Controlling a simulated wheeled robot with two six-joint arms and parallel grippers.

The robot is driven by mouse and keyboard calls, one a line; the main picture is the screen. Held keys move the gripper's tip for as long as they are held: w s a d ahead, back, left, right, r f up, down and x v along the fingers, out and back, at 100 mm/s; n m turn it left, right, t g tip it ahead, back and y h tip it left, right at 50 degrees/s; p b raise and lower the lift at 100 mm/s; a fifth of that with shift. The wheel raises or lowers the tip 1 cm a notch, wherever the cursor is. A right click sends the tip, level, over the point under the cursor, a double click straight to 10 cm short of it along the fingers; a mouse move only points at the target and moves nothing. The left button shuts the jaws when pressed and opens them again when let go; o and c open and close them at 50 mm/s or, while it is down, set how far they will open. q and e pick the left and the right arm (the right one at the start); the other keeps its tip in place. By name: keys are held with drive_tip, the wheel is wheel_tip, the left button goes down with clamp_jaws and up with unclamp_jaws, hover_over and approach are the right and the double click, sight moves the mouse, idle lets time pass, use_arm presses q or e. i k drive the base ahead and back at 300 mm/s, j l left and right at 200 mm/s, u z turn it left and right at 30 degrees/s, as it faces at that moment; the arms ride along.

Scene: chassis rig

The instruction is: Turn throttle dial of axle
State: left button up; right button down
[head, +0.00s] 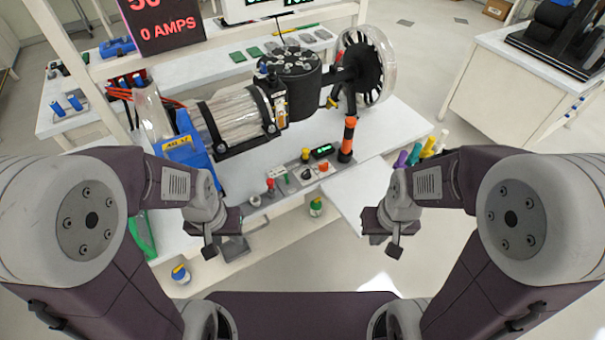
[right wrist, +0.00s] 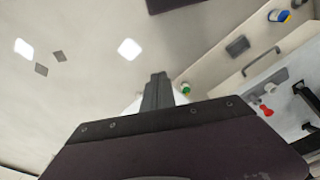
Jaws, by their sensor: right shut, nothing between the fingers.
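The axle rig stands on the white bench: a ribbed cylinder (head: 235,113) joins a black round housing (head: 291,70) and a spoked wheel (head: 368,66). In front of it lies a small control panel (head: 294,184) with a black dial (head: 306,174) and a red-orange knob (head: 323,167). No label on either is readable, so I cannot tell which is the throttle dial. My left gripper (head: 211,250) looks shut and hangs in front of the bench, apart from the panel. My right gripper (head: 393,250) is shut and empty, right of and nearer than the panel; its fingers show in the right wrist view (right wrist: 157,88).
Coloured cylinders (head: 428,147) stand at the bench's right. A blue box (head: 186,150) sits left. Floor between my grippers is clear.

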sight(306, 175)
drive_tip(key=i+l+u, duration=0.15)
drive_tip(key=u, duration=0.2)
drive_tip(key=i+l+u, duration=0.15)
drive_tip(key=u, duration=0.25)
drive_tip(key=i+l+u, duration=0.1)
drive_tip(key=l+u, duration=0.25)
drive_tip(key=j, duration=0.15)
